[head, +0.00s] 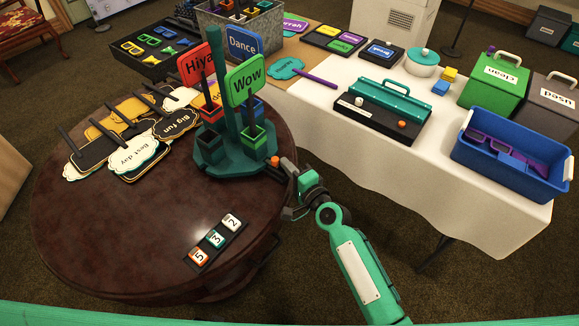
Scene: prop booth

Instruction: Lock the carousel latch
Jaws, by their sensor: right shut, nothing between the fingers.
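The teal carousel (228,160) stands on the round dark wooden table, with a tall post and cups holding signs that read Hiya, Wow and Dance. A small orange knob (275,160), which looks like the latch, sits at the right edge of its base. My right gripper (273,171) is shut and empty, with its dark fingers at the base edge just beside this knob. I cannot tell whether the fingers touch the knob or the base. The latch's position is too small to read. My left gripper is out of view.
A black strip with tiles 5, 3 and 2 (215,240) lies at the front of the round table (120,250). Flat speech-bubble signs (140,158) lie left of the carousel. A white-clothed table (470,205) at right holds a blue bin (510,177) and boxes.

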